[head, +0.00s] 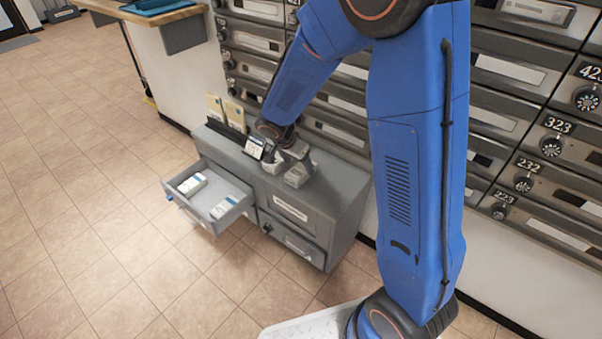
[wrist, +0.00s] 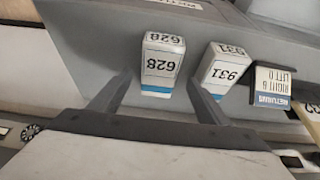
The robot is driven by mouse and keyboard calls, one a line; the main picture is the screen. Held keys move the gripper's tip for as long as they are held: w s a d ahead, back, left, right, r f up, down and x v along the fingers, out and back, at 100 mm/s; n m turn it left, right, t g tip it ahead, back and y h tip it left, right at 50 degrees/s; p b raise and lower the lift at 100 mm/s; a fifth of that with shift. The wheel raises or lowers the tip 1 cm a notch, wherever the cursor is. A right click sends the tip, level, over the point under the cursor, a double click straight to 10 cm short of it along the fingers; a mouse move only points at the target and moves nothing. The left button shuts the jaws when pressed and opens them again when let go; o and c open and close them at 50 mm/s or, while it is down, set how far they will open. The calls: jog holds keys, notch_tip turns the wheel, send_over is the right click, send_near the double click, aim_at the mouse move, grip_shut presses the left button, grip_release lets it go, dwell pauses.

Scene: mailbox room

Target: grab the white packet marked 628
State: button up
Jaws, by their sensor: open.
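The white packet marked 628 (wrist: 162,65) has a blue band and stands on the grey cabinet top; its number reads upside down in the wrist view. In the head view it appears to be the right one of two white packets (head: 297,176). My gripper (wrist: 158,82) is open and empty, its fingers to either side of the packet in the picture. I cannot tell how far the tips are from it. The right finger lies between it and the packet marked 931 (wrist: 224,68), overlapping that packet's lower edge. My gripper (head: 284,154) partly hides the cabinet top in the head view.
A small sign (wrist: 271,86) stands beside the 931 packet. The grey cabinet (head: 305,214) has an open drawer (head: 229,212) with white packets in it. Mailboxes (head: 502,76) line the wall behind. The tiled floor (head: 90,240) at left is clear.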

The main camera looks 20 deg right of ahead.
aim_at(301, 168)
jog(key=shift+x, duration=2.15)
jog(key=shift+s+d, duration=0.1)
jog(key=c, duration=1.2)
jog(key=shift+r, duration=0.1)
